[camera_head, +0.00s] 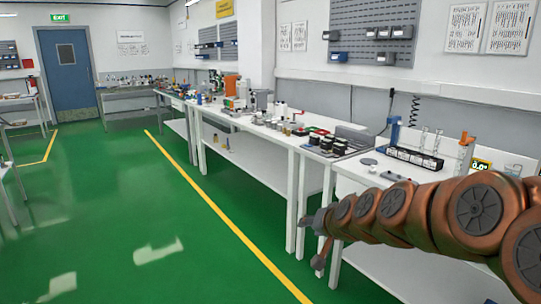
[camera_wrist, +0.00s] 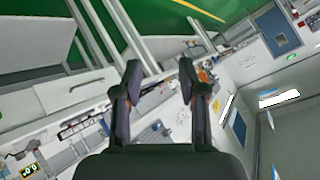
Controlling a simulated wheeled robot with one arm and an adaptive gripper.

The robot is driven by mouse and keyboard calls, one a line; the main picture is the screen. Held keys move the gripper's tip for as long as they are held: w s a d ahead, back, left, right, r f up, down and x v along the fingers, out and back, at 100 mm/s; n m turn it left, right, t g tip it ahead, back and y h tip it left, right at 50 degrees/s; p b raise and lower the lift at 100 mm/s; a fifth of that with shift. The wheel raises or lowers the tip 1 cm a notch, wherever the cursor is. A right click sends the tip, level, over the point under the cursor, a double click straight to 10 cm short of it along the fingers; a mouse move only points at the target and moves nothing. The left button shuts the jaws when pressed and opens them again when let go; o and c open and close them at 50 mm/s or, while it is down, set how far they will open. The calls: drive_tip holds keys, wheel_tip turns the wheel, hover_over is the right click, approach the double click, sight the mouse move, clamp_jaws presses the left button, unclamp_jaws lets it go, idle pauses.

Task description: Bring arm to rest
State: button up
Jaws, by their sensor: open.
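My arm (camera_head: 440,215) is copper and grey and stretches in from the right edge of the head view, over the front of the nearest white bench. My gripper (camera_head: 318,235) is at its left end, beside the bench's front edge, and looks small there. In the wrist view my gripper (camera_wrist: 160,72) has its two dark fingers apart, with nothing between them. The wrist view is rolled, so the room appears tilted.
White benches (camera_head: 312,150) run along the right wall, carrying dark blocks and small devices. A rack of vials (camera_head: 412,158) stands on the nearest bench. Green floor (camera_head: 130,220) with a yellow line lies open at left. A blue door (camera_head: 68,62) is at the back.

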drive_tip(key=s+d+r+n+g+h+p, duration=0.1)
drive_tip(key=s+d+g+p, duration=0.1)
drive_tip(key=s, duration=1.2)
drive_tip(key=s+d+r+n+g+h+p, duration=0.1)
drive_tip(key=s+d+g+p, duration=0.2)
drive_tip(key=s, duration=1.1)
drive_tip(key=s+d+r+n+g+h+p, duration=0.1)
drive_tip(key=s+g+p, duration=0.5)
drive_tip(key=s, duration=0.8)
drive_tip(key=shift+s+d+r+g+h, duration=0.2)
drive_tip(key=shift+d+r+g+h, duration=0.15)
drive_tip(key=shift+d+r, duration=0.25)
drive_tip(key=shift+d, duration=0.1)
